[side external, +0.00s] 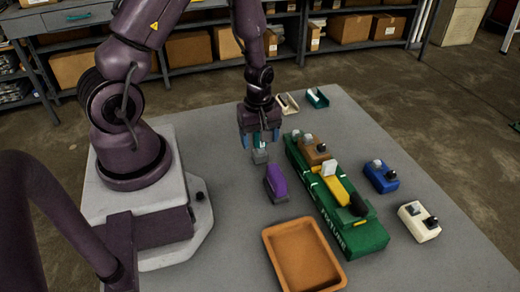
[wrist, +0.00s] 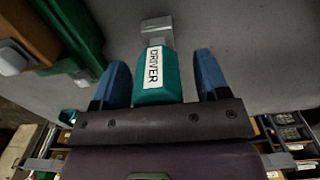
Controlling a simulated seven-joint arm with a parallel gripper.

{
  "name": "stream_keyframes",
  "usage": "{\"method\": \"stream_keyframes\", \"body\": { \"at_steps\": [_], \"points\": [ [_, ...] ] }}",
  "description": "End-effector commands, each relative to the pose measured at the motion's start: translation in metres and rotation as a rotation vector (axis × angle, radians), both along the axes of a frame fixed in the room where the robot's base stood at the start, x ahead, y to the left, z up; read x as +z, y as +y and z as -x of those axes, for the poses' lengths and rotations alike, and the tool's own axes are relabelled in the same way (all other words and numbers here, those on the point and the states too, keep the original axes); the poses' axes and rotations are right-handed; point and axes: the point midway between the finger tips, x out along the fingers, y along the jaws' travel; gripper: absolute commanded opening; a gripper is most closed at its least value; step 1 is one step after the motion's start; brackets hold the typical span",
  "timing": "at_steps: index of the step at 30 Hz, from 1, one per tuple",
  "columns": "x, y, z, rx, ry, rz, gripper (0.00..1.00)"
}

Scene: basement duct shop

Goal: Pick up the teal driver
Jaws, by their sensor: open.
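The teal driver (wrist: 157,86) has a white label reading DRIVER and a grey end. In the wrist view it lies between the two blue fingers of my gripper (wrist: 161,70), with a visible gap on each side. In the side view my gripper (side external: 260,141) points down over the table with its fingers on either side of the driver, whose grey end (side external: 260,156) shows below. The fingers are open and do not appear to touch it. Much of the driver's teal body is hidden by the gripper in the side view.
A purple block-like tool (side external: 276,183) lies just in front. A long green holder (side external: 365,238) with brown (side external: 314,152) and yellow (side external: 336,185) tools stands to the right. Blue (side external: 381,178) and white (side external: 418,222) tools lie beyond it. An orange tray (side external: 335,272) is at the front.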

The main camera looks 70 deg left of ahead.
Motion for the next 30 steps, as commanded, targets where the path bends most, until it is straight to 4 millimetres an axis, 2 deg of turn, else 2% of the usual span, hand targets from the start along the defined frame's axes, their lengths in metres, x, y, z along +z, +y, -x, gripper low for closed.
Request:
{"method": "stream_keyframes", "body": {
  "at_steps": [6, 8, 12, 14, 23, 30],
  "points": [
    [-0.001, 0.000, 0.000, 0.000, -0.001, 0.000, 0.68],
    [-0.001, 0.000, 0.000, -0.001, -0.001, -0.001, 0.57],
    [-0.001, 0.000, 0.000, -0.001, -0.001, -0.001, 0.24],
    [-0.001, 0.000, 0.000, -0.001, -0.001, -0.001, 0.11],
    [0.001, 0.000, 0.000, -0.001, -0.002, -0.001, 0.11],
    [0.022, 0.001, -0.001, -0.002, -0.005, -0.003, 0.11]
  ]
}}
